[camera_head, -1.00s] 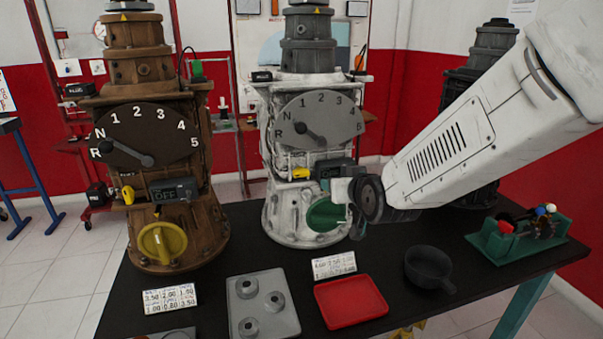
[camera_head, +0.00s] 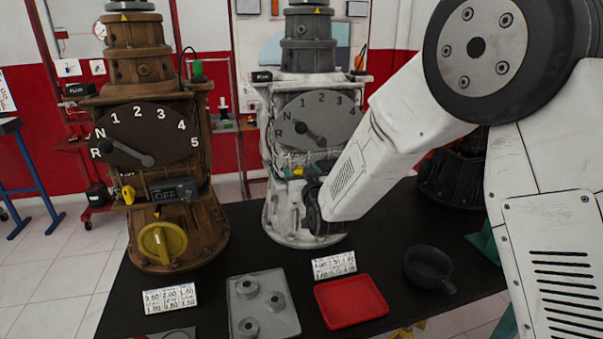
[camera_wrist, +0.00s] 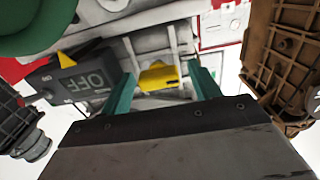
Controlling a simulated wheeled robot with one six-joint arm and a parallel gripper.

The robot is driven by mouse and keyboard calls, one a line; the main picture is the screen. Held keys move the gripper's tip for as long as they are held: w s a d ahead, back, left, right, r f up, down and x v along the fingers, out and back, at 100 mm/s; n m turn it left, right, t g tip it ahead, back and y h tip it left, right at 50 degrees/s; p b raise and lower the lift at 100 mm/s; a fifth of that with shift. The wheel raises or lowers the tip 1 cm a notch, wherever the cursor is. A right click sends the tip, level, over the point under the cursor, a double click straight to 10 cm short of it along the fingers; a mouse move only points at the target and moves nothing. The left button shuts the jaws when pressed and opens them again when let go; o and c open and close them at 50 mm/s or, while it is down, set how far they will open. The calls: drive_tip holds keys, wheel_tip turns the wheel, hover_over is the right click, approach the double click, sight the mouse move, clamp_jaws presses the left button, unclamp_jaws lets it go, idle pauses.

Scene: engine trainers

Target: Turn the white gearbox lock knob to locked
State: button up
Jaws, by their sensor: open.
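The white gearbox (camera_head: 281,215) stands on the black table, its grey dial (camera_head: 318,115) facing me. A small yellow knob (camera_head: 298,171) shows low on its front; which part is the lock knob is not labelled. In the wrist view the yellow knob (camera_wrist: 158,76) appears between the teal fingertips of my gripper (camera_wrist: 161,70), which is open. Contact cannot be told. A dark box marked OFF (camera_wrist: 85,82) and part of the large green knob (camera_wrist: 38,25) lie left of the fingers there.
The brown gearbox (camera_head: 160,210) stands close on the left, with a yellow round knob (camera_head: 162,243). A grey tray (camera_head: 262,312), red tray (camera_head: 350,300), dark cup (camera_head: 428,266) and number cards (camera_head: 334,264) lie in front. A dark gearbox (camera_head: 455,175) stands behind my arm.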

drive_tip(key=shift+w+a, duration=0.1)
drive_tip(key=shift+w, duration=0.15)
drive_tip(key=shift+c, duration=0.3)
drive_tip(key=c, duration=0.9)
